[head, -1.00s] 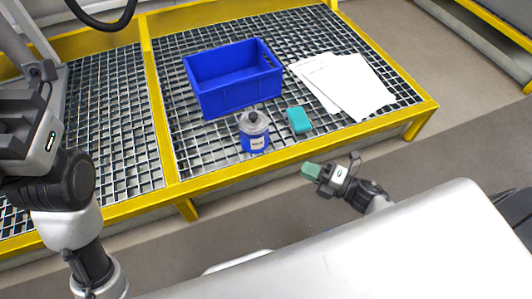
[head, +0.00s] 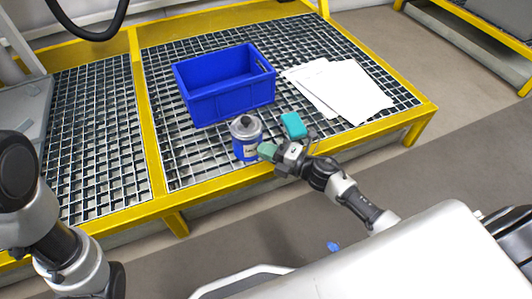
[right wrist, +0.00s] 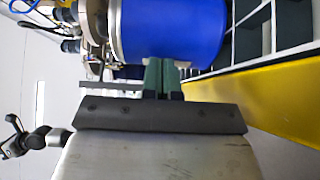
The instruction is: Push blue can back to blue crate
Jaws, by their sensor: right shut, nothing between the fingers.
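The blue can (head: 246,146) with a grey lid stands upright on the grating, near the yellow front edge. The blue crate (head: 232,101) stands behind it, with a small gap between them. My right gripper (head: 267,152) is shut and empty, its green fingertips at the can's front right side. In the right wrist view the blue can (right wrist: 165,32) is right beyond the shut fingertips (right wrist: 162,78); I cannot tell whether they touch it. My left arm shows at the left, but its gripper is out of view.
A teal block (head: 293,125) lies right of the can, close to my right gripper. White papers (head: 345,92) lie farther right. A yellow frame (head: 215,182) edges the table. The grating left of the crate is bare.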

